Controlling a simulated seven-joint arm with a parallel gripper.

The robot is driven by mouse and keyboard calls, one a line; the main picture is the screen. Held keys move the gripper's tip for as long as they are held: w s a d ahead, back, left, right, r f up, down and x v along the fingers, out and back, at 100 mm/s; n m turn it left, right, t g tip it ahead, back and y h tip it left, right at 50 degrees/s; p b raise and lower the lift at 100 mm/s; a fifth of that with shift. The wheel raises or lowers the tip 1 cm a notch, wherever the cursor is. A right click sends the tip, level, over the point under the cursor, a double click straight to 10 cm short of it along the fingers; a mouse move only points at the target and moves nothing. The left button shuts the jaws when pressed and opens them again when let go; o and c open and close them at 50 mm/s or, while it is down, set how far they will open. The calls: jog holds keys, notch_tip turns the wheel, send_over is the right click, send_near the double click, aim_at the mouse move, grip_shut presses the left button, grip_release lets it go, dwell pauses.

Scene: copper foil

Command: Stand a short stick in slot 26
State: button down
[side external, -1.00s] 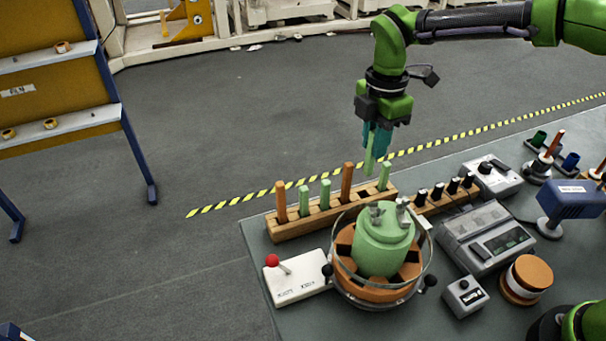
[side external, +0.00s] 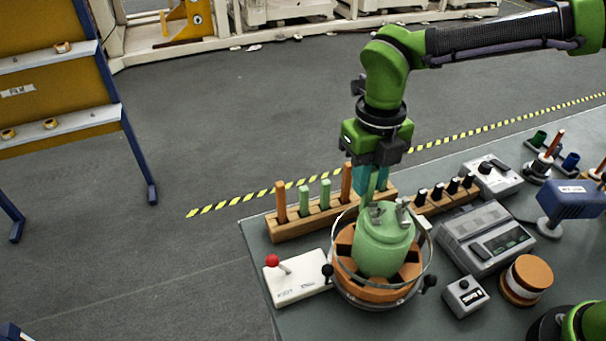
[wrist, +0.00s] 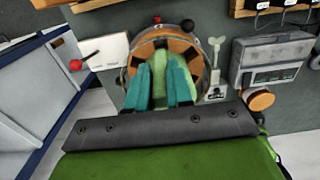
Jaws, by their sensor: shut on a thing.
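My gripper (side external: 371,188) is shut on a short light green stick (side external: 371,186), held about upright above the back of the green-topped drum. In the wrist view the stick (wrist: 159,88) shows between the teal fingers. The drum is a green cylinder (side external: 378,252) on an orange ring (side external: 372,291) with dark slots round it. The stick's lower end is near or behind the drum's top fittings; I cannot tell whether it touches anything. No slot numbers are readable, so I cannot pick out slot 26.
A wooden rack (side external: 290,229) behind holds orange sticks (side external: 281,203) and green sticks (side external: 303,199). A thin clear guard rings the drum. A white box with a red-knobbed lever (side external: 295,284) stands left, a grey device (side external: 485,240) right.

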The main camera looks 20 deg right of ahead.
aim_at(364, 202)
jog(key=shift+f, duration=1.25)
jog(key=shift+f, duration=0.1)
jog(key=shift+f, duration=0.35)
jog(key=shift+f, duration=0.7)
jog(key=shift+f, duration=0.35)
jog(key=shift+f, duration=0.2)
jog(key=c, duration=0.9)
grip_release()
jog(key=shift+c, duration=0.2)
